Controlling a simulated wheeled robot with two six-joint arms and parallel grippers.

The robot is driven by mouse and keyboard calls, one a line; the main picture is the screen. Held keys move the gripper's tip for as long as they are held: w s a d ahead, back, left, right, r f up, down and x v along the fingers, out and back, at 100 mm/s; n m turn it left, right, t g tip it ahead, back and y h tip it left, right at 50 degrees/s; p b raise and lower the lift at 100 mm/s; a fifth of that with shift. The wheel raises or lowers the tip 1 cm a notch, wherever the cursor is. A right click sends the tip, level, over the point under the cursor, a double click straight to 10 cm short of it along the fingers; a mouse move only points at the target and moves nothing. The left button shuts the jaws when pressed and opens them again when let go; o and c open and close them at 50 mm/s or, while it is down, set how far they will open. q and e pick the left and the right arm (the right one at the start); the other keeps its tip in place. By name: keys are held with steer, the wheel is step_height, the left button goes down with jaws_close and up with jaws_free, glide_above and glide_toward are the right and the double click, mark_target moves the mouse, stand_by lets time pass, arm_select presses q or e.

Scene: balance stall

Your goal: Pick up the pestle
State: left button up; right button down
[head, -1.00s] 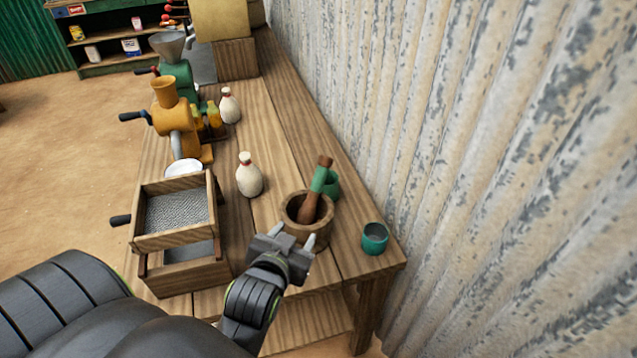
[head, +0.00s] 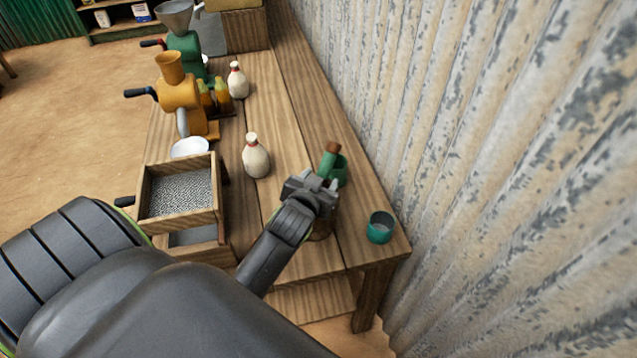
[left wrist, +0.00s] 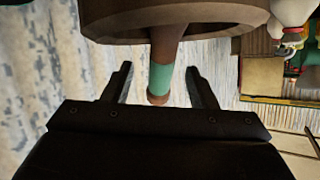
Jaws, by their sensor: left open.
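The pestle (head: 330,157), brown wood with a green band, stands tilted in the wooden mortar (head: 320,231). In the head view my left gripper (head: 322,182) is over the mortar and hides most of it and the pestle's lower part. In the left wrist view the pestle (left wrist: 161,77) runs between the two open fingers of my left gripper (left wrist: 160,85), with clear gaps on both sides. The mortar (left wrist: 170,15) shows there along the top edge. My right gripper is in neither view.
A white bottle (head: 256,157) and a wooden sieve box (head: 180,193) are to the left. A corrugated wall (head: 480,130) borders the table's right side.

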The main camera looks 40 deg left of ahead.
mark_target(322, 174)
arm_select(q)
steer(key=shift+w+a+f, duration=0.15)
steer(key=shift+w, duration=0.25)
steer(key=shift+w+a+p, duration=0.2)
steer(key=shift+w+p, duration=0.2)
steer(key=shift+w, duration=0.15)
steer(key=x, duration=0.3)
steer(key=shift+f+p, duration=0.1)
steer(key=shift+p, duration=0.3)
steer(key=shift+w+a+f, duration=0.2)
steer(key=shift+w+f, duration=0.05)
steer(key=shift+w, duration=0.2)
jaws_close()
steer(key=shift+r, duration=0.1)
